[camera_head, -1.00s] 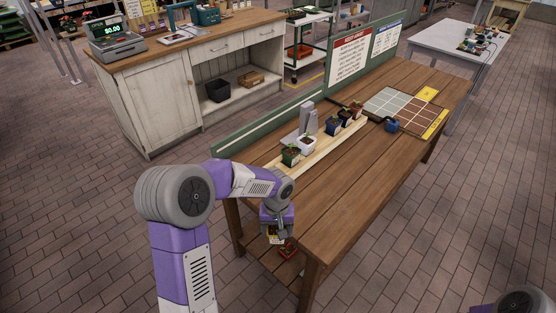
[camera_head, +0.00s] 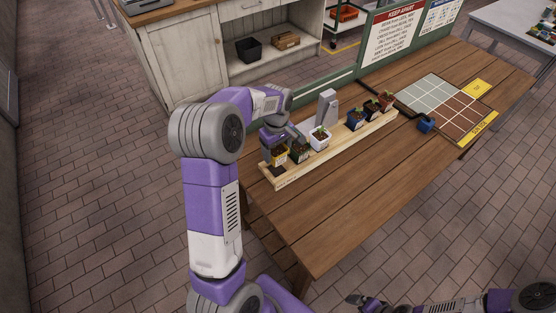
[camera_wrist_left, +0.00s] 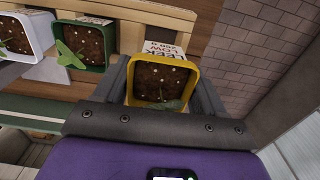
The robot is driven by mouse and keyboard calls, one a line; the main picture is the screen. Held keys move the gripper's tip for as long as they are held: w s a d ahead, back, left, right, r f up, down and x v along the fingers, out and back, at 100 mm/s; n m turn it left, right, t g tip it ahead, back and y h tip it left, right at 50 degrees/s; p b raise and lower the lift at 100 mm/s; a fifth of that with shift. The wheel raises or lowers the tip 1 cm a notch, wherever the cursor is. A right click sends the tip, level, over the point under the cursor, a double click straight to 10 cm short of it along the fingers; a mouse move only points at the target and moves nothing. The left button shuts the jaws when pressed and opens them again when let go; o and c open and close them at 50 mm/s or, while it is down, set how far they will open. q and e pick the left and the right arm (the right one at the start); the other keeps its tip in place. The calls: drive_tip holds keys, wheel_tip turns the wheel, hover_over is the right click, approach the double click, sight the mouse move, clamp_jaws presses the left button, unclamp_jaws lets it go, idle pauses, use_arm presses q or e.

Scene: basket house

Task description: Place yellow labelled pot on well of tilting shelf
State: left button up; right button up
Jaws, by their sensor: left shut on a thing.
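The yellow labelled pot (camera_head: 279,157), dark soil inside, is at the left end of the long wooden tilting shelf (camera_head: 318,157). My left gripper (camera_head: 277,146) is shut on it. In the left wrist view the yellow-rimmed pot (camera_wrist_left: 163,82) sits between both fingers, its "LEEK" label facing up the picture. A dark square well (camera_head: 278,171) shows just below the pot at the shelf's end. I cannot tell whether the pot touches the shelf. My right gripper (camera_head: 366,302) is low at the bottom edge, its jaws unclear.
A green pot (camera_head: 300,152) stands close beside the held pot, then a white pot (camera_head: 320,138). Several more pots stand farther right on the shelf. A grey upright block (camera_head: 327,106) is behind it. The table (camera_head: 345,215) is clear in front.

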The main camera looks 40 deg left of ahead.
sight(277, 148)
use_arm(q)
drive_tip(key=shift+w+f+b, duration=0.1)
drive_tip(key=shift+f+b, duration=0.25)
drive_tip(key=shift+f, duration=2.05)
drive_tip(key=o, duration=1.2)
drive_tip(key=shift+f, duration=0.1)
drive_tip(key=shift+o, duration=0.2)
wheel_tip(277, 148, up, 12)
drive_tip(key=shift+r+p, duration=0.15)
drive_tip(key=shift+p, duration=0.9)
